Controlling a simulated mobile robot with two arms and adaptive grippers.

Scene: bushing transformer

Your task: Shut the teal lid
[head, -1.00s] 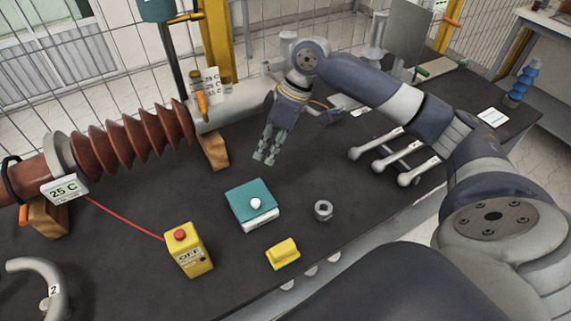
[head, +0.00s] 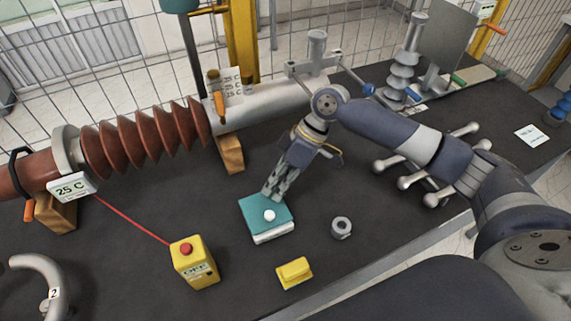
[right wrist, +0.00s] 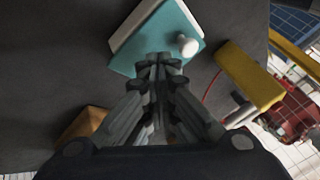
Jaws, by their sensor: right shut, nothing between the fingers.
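The teal lid (head: 262,213) with a white knob lies over a small white box (head: 274,234) on the dark table. It looks flat and down on the box in the head view. My right gripper (head: 270,196) is shut and empty, with its fingertips at the lid's far edge. In the right wrist view the shut fingers (right wrist: 160,60) overlap the edge of the teal lid (right wrist: 160,38), with the knob to their right. I cannot tell whether the fingertips touch the lid. My left gripper is not in view.
A yellow box with a red button (head: 194,262) stands left of the box. A yellow block (head: 294,273) and a metal nut (head: 341,227) lie nearer and to the right. The brown ribbed bushing (head: 150,143) on wooden blocks lies behind. Bare table surrounds the box.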

